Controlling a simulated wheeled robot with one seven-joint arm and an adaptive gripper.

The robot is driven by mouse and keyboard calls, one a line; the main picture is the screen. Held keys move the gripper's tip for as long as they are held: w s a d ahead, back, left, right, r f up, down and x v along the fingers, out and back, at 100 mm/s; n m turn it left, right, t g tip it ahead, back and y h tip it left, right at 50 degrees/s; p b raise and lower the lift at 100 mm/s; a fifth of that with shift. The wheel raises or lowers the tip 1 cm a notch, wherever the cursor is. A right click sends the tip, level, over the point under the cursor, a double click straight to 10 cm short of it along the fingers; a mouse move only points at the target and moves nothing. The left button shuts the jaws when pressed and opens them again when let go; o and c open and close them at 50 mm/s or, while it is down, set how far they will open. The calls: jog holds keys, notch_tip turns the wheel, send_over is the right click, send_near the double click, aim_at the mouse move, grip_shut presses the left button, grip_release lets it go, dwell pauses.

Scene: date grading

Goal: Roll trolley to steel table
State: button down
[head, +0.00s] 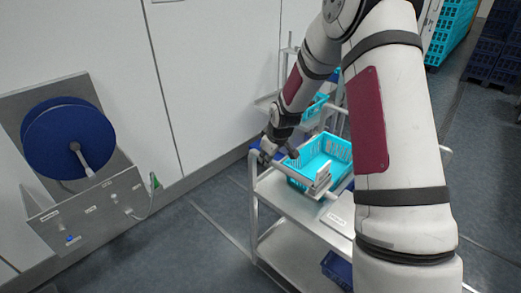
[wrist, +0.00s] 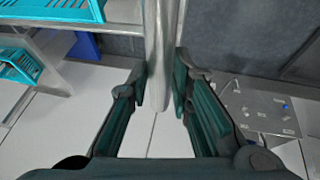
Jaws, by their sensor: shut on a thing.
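The trolley (head: 285,198) is a pale metal frame with an upper and a lower shelf, in the middle of the head view. A turquoise basket (head: 302,163) stands on its upper shelf. My gripper (head: 268,157) is at the trolley's left end. In the wrist view my gripper (wrist: 160,92) has its fingers on either side of a grey bar (wrist: 158,45), the trolley's handle, and is shut on it. My arm hides the trolley's right side. I cannot make out the steel table with certainty.
A steel wall unit with a blue reel (head: 68,138) stands at the left. Turquoise crates (head: 452,25) and dark blue crates (head: 494,45) are stacked at the back right. Pale wall panels (head: 215,80) run behind. The grey floor (head: 190,245) left of the trolley is clear.

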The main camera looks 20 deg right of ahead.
jog(key=shift+s+d+p, duration=0.3)
jog(key=shift+s, duration=0.45)
jog(key=c, duration=1.4)
grip_release()
jog(key=shift+c, duration=0.2)
jog(key=v, duration=1.2)
